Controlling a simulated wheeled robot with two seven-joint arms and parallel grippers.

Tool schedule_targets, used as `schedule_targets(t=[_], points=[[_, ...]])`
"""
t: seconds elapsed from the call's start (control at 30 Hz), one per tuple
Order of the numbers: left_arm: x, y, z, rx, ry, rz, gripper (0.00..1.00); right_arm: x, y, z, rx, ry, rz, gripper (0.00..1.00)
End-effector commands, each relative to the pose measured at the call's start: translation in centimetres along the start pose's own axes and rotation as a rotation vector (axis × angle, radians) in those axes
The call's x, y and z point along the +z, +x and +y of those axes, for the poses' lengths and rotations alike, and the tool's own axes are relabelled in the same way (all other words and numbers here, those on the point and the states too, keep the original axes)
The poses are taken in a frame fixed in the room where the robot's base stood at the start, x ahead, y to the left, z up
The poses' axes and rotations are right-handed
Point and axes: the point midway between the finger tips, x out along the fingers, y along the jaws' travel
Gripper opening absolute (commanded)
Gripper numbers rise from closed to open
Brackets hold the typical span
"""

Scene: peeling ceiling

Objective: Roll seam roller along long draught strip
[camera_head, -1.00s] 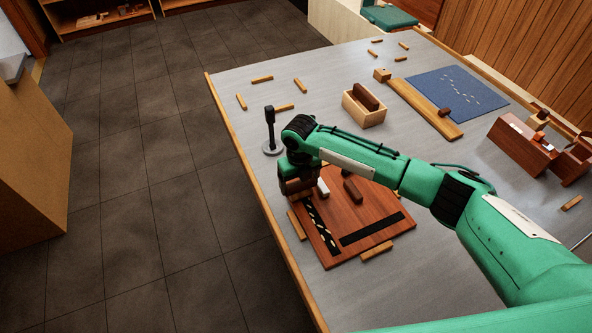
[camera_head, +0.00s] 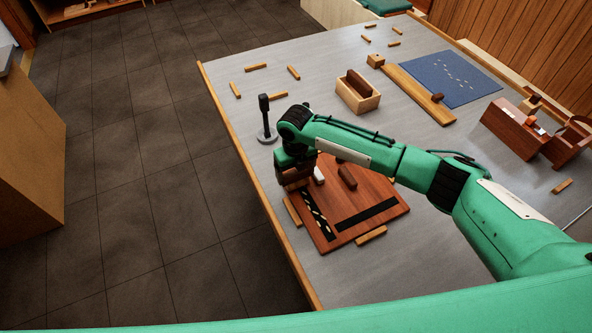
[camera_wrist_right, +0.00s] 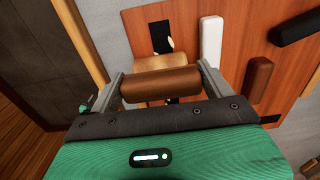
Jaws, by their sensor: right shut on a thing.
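My right gripper (camera_head: 294,176) is over the left far part of a reddish-brown board (camera_head: 375,190). In the right wrist view it is shut on the brown handle of the seam roller (camera_wrist_right: 160,84). A paler wooden roller part shows just beyond the handle, over a black strip. That black strip with pale flecks (camera_head: 318,221) runs along the board's left side; its far end is hidden by the gripper. A plain black strip (camera_head: 367,215) lies along the near side. I cannot tell whether the roller touches the strip. My left gripper is out of view.
A white block (camera_head: 318,175) and a dark brown block (camera_head: 347,177) are on the board. A black post on a round base (camera_head: 265,120) stands just beyond. Wooden sticks lie around the board. A wooden box (camera_head: 358,95) and blue mat (camera_head: 448,80) are farther back.

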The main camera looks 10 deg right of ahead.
Motion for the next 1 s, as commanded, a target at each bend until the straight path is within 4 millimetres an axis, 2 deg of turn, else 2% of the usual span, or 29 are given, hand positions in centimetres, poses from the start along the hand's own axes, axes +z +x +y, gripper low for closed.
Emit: schedule_targets(t=[0.23,0.5,1.0], points=[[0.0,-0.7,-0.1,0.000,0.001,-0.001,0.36,-0.5,-0.2,0.0,0.000,0.000,0.000,0.25],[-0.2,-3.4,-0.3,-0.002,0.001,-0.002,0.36,-3.3,-0.4,-0.1,-0.001,0.000,0.002,0.25],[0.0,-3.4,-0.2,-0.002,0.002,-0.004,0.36,-3.6,-0.1,0.0,0.000,0.000,-0.001,0.25]])
